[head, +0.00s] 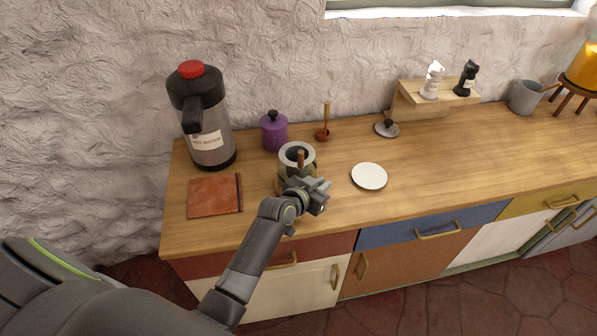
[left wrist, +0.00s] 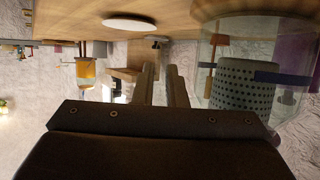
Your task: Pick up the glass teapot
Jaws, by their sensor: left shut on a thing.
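The glass teapot (head: 297,152) stands on the counter near its front left, with a pale rim and a dark inside; its lower part is largely hidden by my gripper. In the left wrist view, which is upside down, the clear glass teapot (left wrist: 240,85) with a dotted grey strainer inside is large at the right, close beside the fingers. My left gripper (head: 306,188) is at the teapot's near side. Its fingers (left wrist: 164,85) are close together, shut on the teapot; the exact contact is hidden. My right gripper is not in view.
A white plate (head: 369,176) and grey lid (head: 387,129) are to the right. A wooden stand (head: 420,107) holds two small bottles. The counter's right front is clear.

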